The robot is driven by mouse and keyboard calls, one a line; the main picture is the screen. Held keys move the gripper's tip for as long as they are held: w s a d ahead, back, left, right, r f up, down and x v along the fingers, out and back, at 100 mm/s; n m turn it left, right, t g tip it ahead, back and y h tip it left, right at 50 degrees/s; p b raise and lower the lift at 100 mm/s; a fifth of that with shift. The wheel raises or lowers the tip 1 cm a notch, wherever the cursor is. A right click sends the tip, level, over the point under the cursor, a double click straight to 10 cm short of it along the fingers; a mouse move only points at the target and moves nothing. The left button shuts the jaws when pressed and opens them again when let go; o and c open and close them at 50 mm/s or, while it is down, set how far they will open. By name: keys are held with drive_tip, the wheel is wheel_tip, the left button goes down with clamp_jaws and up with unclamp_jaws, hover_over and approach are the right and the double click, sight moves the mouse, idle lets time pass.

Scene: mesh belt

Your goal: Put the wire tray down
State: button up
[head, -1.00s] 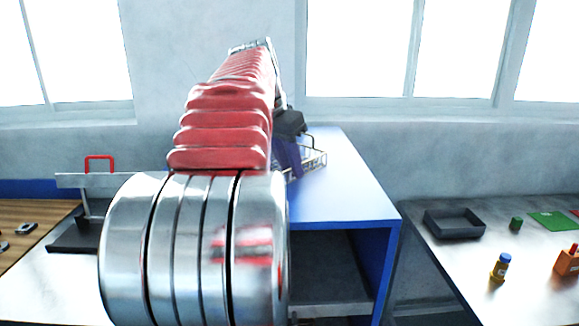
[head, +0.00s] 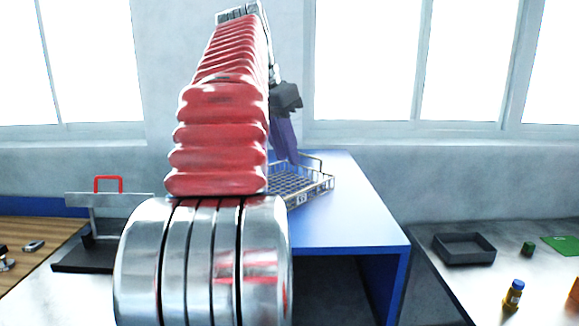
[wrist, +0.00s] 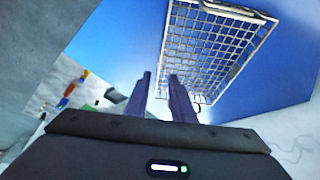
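The wire tray (head: 300,187) is a shallow silver mesh basket with a raised wire handle. It sits level on the blue-topped cabinet (head: 345,215), its left part hidden behind my red arm. In the wrist view the tray (wrist: 210,52) lies on the blue surface beyond my fingers. My gripper (head: 288,158) has dark purple fingers and is above the tray's back part in the head view. In the wrist view my gripper (wrist: 159,75) is open, with a clear gap between the two fingers and nothing held.
The cabinet top is clear to the right of the tray. On the right bench stand a dark bin (head: 464,249), a small bottle (head: 514,295) and a green item (head: 561,245). A red-handled metal fixture (head: 108,200) stands on the left.

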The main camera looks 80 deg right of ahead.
drive_tip(key=shift+w+a+r, duration=0.15)
drive_tip(key=shift+a+r, duration=0.05)
drive_tip(key=shift+r, duration=0.35)
drive_tip(key=shift+w, duration=0.1)
idle(0.4)
drive_tip(key=w+a+f+n+t, duration=0.2)
drive_tip(key=w+a+f+n, duration=0.35)
drive_tip(key=w+a, duration=0.55)
drive_tip(key=w+a+f+n+t, duration=0.3)
drive_tip(key=w+a+f+n, duration=0.3)
drive_tip(key=w+a, duration=0.5)
drive_tip(key=a+f+n+t+y, duration=0.1)
drive_tip(key=a+f+n, duration=0.3)
drive_tip(key=a, duration=0.5)
drive_tip(key=s+a+f+n+t+y, duration=0.1)
drive_tip(key=a+f+n, duration=0.3)
drive_tip(key=a+f, duration=0.4)
drive_tip(key=a+f+n+t+y, duration=0.1)
drive_tip(key=a+f+n, duration=0.4)
drive_tip(key=a, duration=0.5)
drive_tip(key=shift+s+a+f+y, duration=0.15)
drive_tip(key=shift+a+f+y, duration=0.3)
drive_tip(key=shift+f, duration=0.4)
drive_tip(key=shift+d, duration=0.1)
